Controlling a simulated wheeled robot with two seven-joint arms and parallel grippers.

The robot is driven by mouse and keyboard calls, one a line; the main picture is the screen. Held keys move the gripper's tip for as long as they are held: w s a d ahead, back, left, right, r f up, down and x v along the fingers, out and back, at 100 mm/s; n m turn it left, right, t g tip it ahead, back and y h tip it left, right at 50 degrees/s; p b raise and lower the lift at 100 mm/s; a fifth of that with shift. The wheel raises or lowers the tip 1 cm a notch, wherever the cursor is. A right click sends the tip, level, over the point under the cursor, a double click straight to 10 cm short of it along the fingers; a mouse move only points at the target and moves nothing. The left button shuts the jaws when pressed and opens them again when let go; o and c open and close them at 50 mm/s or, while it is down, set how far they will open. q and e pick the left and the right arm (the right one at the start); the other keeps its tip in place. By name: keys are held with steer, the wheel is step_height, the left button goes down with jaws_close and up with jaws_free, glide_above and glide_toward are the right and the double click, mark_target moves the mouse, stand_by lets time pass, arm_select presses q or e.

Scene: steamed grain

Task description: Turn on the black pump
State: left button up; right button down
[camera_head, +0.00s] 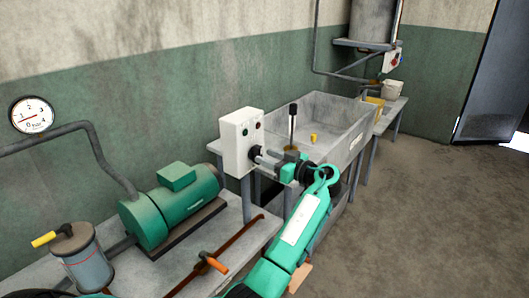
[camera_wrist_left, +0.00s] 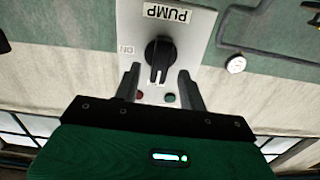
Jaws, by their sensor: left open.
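A white switch box (camera_head: 236,143) stands upright at the left end of the sink, with a red and a green button on its front. In the left wrist view the box (camera_wrist_left: 196,20) appears upside down, with a PUMP label (camera_wrist_left: 167,13), an ON mark and a black rotary knob (camera_wrist_left: 158,52). My left gripper (camera_head: 257,154) is at the box front. In the wrist view its open fingers (camera_wrist_left: 158,72) stand on either side of the knob's handle; I cannot tell whether they touch it. My right gripper is not in view.
A green motor (camera_head: 170,207) sits on the left table, near a grey canister (camera_head: 83,262) and a rusty rod with an orange handle (camera_head: 212,263). A grey sink (camera_head: 340,118) holds a small yellow object. A gauge (camera_head: 32,114) hangs on the wall. The floor at right is clear.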

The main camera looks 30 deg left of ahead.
arm_select(q)
steer(key=shift+a, duration=0.8)
steer(key=shift+w+a, duration=0.1)
steer(key=shift+a, duration=0.05)
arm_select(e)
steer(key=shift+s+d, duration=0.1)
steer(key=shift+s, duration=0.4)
arm_select(q)
jaws_close()
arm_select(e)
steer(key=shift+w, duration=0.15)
